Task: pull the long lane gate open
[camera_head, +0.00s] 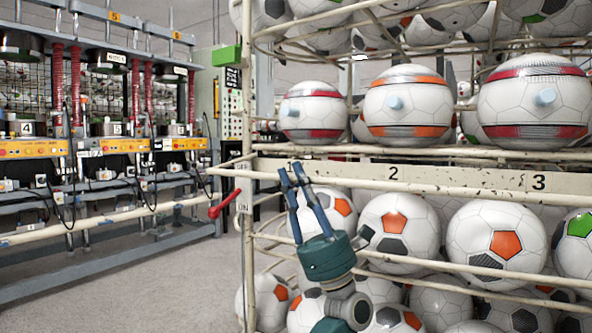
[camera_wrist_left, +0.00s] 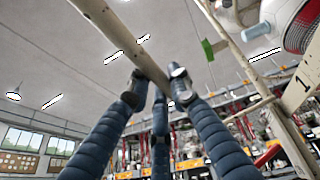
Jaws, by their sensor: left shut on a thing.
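The long lane gate is a worn cream bar (camera_head: 240,173) along the front of the ball rack, level with the numbered board. It also shows as a thick slanting bar (camera_wrist_left: 125,45) in the left wrist view. My left gripper (camera_head: 292,172) reaches up from below, its blue fingers at the bar near the rack's left end. In the left wrist view the fingertips (camera_wrist_left: 155,85) of my left gripper are closed around the bar from both sides. The bar lies across the rack front; I cannot tell how far it is swung. My right gripper is not in view.
Soccer balls (camera_head: 400,222) fill the lower rack behind my gripper, and balls with plugs (camera_head: 408,102) sit above. A red lever (camera_head: 225,203) sticks out left of the rack post. Press machines (camera_head: 100,140) stand at left, with clear floor (camera_head: 150,285) between.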

